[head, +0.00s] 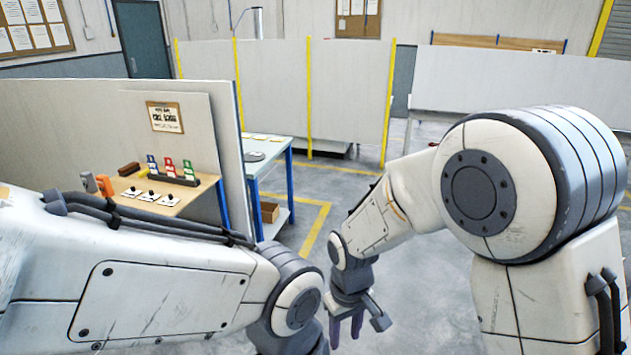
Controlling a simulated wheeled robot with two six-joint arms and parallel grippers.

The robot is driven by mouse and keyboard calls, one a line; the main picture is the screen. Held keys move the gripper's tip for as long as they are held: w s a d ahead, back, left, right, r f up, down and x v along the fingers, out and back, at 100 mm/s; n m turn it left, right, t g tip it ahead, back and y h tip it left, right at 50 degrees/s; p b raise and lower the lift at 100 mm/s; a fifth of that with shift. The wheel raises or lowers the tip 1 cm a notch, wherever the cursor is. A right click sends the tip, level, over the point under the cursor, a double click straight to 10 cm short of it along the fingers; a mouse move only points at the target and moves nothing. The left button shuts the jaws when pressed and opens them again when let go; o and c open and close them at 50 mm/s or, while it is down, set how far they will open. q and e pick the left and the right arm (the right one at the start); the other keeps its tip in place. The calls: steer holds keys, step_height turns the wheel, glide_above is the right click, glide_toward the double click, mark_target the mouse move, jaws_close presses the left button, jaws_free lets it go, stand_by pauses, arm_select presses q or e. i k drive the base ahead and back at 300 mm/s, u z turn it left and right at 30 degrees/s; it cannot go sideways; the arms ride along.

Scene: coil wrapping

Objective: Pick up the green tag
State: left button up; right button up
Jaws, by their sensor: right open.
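My right gripper (345,330) hangs low near the bottom centre, pointing down over the floor. Its jaws are apart and empty, well away from the tags. My left arm crosses the lower left in front of the bench; its gripper is out of the picture.
The wooden worktop (128,186) also holds white cards with black knobs (150,197), an orange tool (105,186) and a brown block (129,169). A partition (232,150) separates it from a blue-legged table (283,150). Open floor lies beyond my right gripper.

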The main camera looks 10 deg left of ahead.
mark_target(189, 174)
steer(key=u, duration=0.25)
steer(key=i, duration=2.05)
steer(key=u, duration=0.9)
steer(key=i, duration=1.65)
steer(key=u, duration=0.4)
